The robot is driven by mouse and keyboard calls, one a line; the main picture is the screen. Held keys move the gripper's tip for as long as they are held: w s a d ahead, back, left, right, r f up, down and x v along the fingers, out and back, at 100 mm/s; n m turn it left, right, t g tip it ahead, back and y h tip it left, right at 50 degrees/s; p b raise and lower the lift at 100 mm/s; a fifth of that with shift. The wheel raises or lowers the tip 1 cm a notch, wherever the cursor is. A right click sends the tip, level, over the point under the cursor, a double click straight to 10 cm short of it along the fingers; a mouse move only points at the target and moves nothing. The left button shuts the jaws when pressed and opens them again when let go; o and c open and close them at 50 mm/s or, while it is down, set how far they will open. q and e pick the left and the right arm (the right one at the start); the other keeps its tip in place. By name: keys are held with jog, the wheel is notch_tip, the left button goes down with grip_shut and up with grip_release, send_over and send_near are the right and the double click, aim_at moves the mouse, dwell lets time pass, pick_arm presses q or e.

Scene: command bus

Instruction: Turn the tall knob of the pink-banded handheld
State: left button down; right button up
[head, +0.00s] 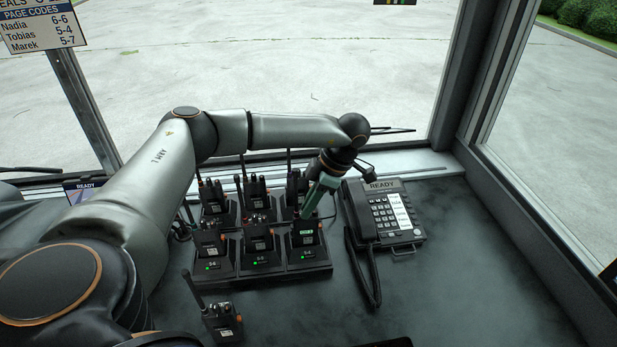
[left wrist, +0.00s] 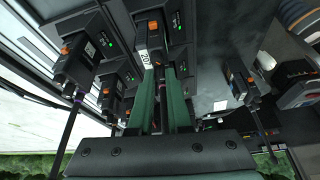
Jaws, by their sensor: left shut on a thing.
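My left gripper (head: 318,200), with green fingers, reaches down to the top of the front-right handheld (head: 305,238) in the charging rack. In the left wrist view the left gripper (left wrist: 163,75) is shut at the top of this dark handheld, beside its white label. The fingers hide the knob between them, and most of the handheld's top. I cannot make out a pink band on any handheld. The handheld stands upright in its slot, above a green light. My right gripper is not in view.
Several other black handhelds with antennas stand close by in the charging rack (head: 212,268). A loose handheld (head: 222,322) is on the desk in front. A desk phone (head: 385,215) with a coiled cord stands at the right. The desk further right is clear.

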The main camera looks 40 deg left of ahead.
pick_arm(q)
jog(key=c, duration=0.8)
grip_release()
jog(key=shift+c, duration=0.2)
jog(key=shift+w+d+r, duration=0.15)
jog(key=shift+d+r, duration=0.05)
jog(key=shift+r, duration=0.3)
jog(key=b+v, duration=0.1)
jog(key=v, duration=1)
jog(key=shift+r, duration=0.25)
